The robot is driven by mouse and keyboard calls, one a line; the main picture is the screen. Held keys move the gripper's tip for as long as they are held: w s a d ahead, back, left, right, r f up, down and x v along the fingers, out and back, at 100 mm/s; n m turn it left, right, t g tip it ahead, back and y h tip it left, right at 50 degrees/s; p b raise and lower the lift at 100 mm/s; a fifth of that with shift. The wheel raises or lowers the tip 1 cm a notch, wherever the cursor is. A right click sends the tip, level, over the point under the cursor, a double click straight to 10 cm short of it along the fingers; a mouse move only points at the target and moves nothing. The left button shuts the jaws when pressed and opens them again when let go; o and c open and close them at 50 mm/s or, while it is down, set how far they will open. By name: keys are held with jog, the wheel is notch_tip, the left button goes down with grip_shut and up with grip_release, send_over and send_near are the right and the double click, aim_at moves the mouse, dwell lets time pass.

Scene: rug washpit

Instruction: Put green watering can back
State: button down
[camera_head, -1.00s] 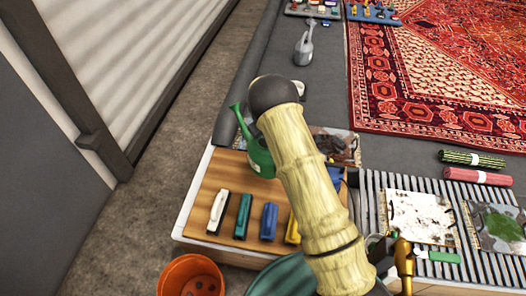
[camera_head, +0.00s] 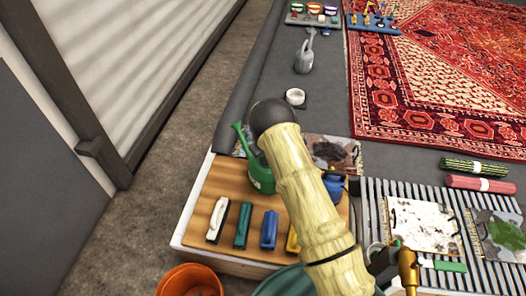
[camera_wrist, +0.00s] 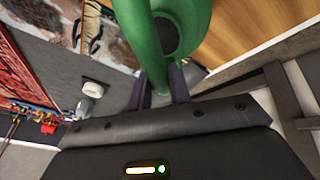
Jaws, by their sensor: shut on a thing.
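The green watering can (camera_head: 262,178) is over the back left part of the wooden board (camera_head: 200,200), its spout pointing up to the left. My arm covers its right side in the head view. In the wrist view the can (camera_wrist: 152,40) is close up, and my gripper (camera_wrist: 161,90) is shut on its green handle. My gripper is hidden behind my arm in the head view. I cannot tell whether the can's base touches the board.
White, green, blue and yellow brushes (camera_head: 269,230) line the board's front. A blue object (camera_head: 334,185) is right of my arm. A white cup (camera_head: 295,97) and grey watering can (camera_head: 304,55) stand behind. An orange bucket (camera_head: 188,281) is at the front.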

jog(key=shift+w, duration=0.1)
jog(key=c, duration=1.7)
grip_release()
jog(key=o, duration=0.4)
jog(key=p+v, duration=0.1)
jog(key=v, duration=1.1)
jog(key=shift+p, duration=0.4)
jog(key=shift+r, duration=0.1)
